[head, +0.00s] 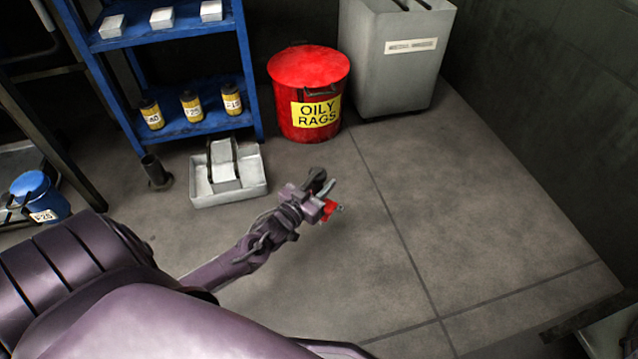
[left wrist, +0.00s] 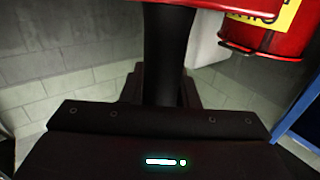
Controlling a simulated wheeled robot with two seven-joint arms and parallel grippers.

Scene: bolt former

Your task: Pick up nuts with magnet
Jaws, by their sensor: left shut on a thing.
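My left gripper (head: 324,192) is above the open floor near the middle of the head view. It is shut on a small red thing (head: 333,208), which looks like the magnet. Its shape is mostly hidden by the gripper. In the left wrist view a red edge of the held thing (left wrist: 215,3) crosses the top, above a dark finger (left wrist: 166,50). I cannot make out any nuts in either view. My right gripper is not in view.
A grey tray (head: 252,184) sits on the floor left of my gripper. Behind are a red oily rags can (head: 308,82), a grey bin (head: 392,70) and a blue shelf (head: 205,122) with yellow-labelled cans. A blue can (head: 36,196) stands at left.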

